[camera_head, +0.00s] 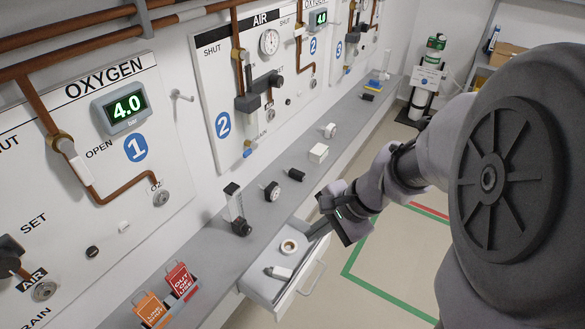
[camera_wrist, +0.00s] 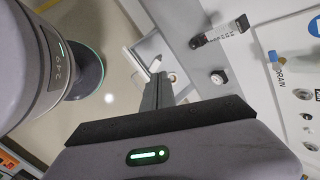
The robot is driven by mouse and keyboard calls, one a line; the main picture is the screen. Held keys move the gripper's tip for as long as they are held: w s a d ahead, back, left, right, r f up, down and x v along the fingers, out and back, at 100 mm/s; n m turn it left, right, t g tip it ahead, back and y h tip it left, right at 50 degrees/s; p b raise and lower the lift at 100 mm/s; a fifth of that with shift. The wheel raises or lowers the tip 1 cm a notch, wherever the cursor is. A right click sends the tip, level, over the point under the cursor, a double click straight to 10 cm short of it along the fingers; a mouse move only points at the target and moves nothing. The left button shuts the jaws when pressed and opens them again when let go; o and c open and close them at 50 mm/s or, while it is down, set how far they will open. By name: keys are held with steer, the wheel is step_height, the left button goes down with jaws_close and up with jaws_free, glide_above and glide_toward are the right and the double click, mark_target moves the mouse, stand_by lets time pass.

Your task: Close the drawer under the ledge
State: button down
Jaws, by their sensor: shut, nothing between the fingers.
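The drawer (camera_head: 262,287) under the grey ledge (camera_head: 215,235) stands open, pulled out toward the floor side, with a bar handle (camera_head: 314,279) on its white front. A white ring-shaped roll (camera_head: 289,246) and a small white tube (camera_head: 279,272) lie in it. Part of the drawer also shows in the wrist view (camera_wrist: 148,46), with the tube (camera_wrist: 155,65) beyond my fingers. My gripper (camera_head: 311,235) is shut and empty, its fingers pointing toward the drawer's far right corner by the ledge. I cannot tell whether they touch the drawer. The fingers hide part of it in the wrist view.
Red and orange tags (camera_head: 179,281) sit at the near end. Floor beyond the drawer front is clear.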

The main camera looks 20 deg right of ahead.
steer(key=s+d+f+m+t+p, duration=0.1)
steer(key=s+d+f+m, duration=0.1)
steer(key=d+f+m, duration=0.7)
steer(key=s+d+f+m+t, duration=0.15)
steer(key=d+f+m, duration=0.45)
steer(key=f, duration=0.6)
steer(key=w+a+f+n+b, duration=0.1)
steer(key=w+a+f+b, duration=0.3)
steer(key=w+f, duration=0.3)
steer(key=shift+w+a+f+b, duration=0.25)
steer(key=shift+a+f+b, duration=0.15)
steer(key=shift+f+b, duration=0.25)
steer(key=b, duration=0.2)
glide_above(295, 255)
steer(key=shift+w, duration=0.1)
steer(key=shift+d, duration=0.1)
